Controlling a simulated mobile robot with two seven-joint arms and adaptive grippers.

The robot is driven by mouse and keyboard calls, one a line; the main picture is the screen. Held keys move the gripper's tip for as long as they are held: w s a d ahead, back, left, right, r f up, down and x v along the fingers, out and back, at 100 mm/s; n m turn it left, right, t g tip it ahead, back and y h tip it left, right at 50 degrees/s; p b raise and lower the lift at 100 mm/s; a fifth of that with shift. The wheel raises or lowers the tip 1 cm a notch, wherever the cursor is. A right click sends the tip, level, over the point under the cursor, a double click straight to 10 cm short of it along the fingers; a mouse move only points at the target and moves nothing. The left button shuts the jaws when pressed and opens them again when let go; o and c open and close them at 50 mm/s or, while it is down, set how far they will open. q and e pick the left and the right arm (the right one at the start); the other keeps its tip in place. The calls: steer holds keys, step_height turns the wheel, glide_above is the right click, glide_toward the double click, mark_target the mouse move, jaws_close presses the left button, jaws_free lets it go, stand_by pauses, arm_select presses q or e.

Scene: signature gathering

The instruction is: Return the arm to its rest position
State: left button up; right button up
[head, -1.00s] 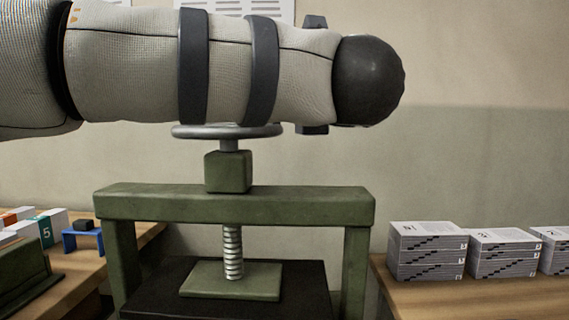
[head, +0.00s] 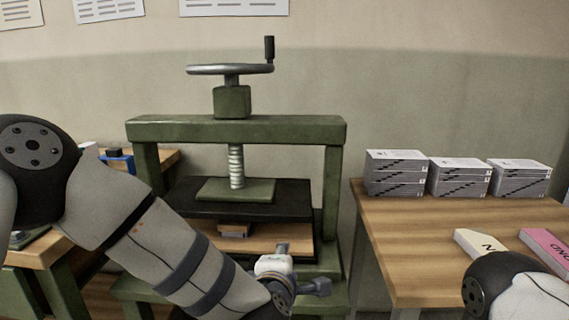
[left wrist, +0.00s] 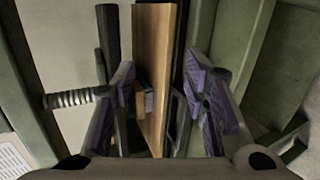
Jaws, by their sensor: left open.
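My left arm (head: 165,245) comes in from the left in the head view and slopes down to the right in front of the green press (head: 235,130). Its wrist end is low in front of the press; the fingers are hard to make out there. In the left wrist view my left gripper (left wrist: 162,78) is open, its purple-padded fingers spread and nothing held. Between them, beyond the tips, appear the press's wooden board (left wrist: 155,50) and a small block (left wrist: 147,100). Part of my right arm (head: 510,285) shows at the lower right; its gripper is out of view.
The press has a handwheel (head: 230,69) and a black plate (head: 295,197) above its wooden board. A wooden table (head: 420,235) at right carries book stacks (head: 395,172) and labelled pieces, one pink (head: 550,245). Another table stands at left, partly behind my arm.

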arm_select(q)
steer(key=s+a+f+m+g, duration=0.4)
steer(key=s+a+f+m, duration=0.15)
steer(key=s+f, duration=0.6)
steer(key=s+a+f+m+g, duration=0.4)
steer(key=s+a+f+m, duration=0.15)
steer(key=s+f, duration=0.6)
steer(key=s+a+f+m+g+y, duration=0.1)
steer(key=s+a+m+g, duration=0.2)
steer(key=s, duration=0.9)
steer(key=s+a+f+m+g, duration=0.1)
steer(key=s+a+m+g, duration=0.2)
steer(key=s+a, duration=0.5)
steer(key=s+g, duration=0.1)
steer(key=s, duration=0.3)
steer(key=shift+g+y, duration=0.3)
steer(key=shift+y, duration=0.1)
steer(key=shift+s+a, duration=0.1)
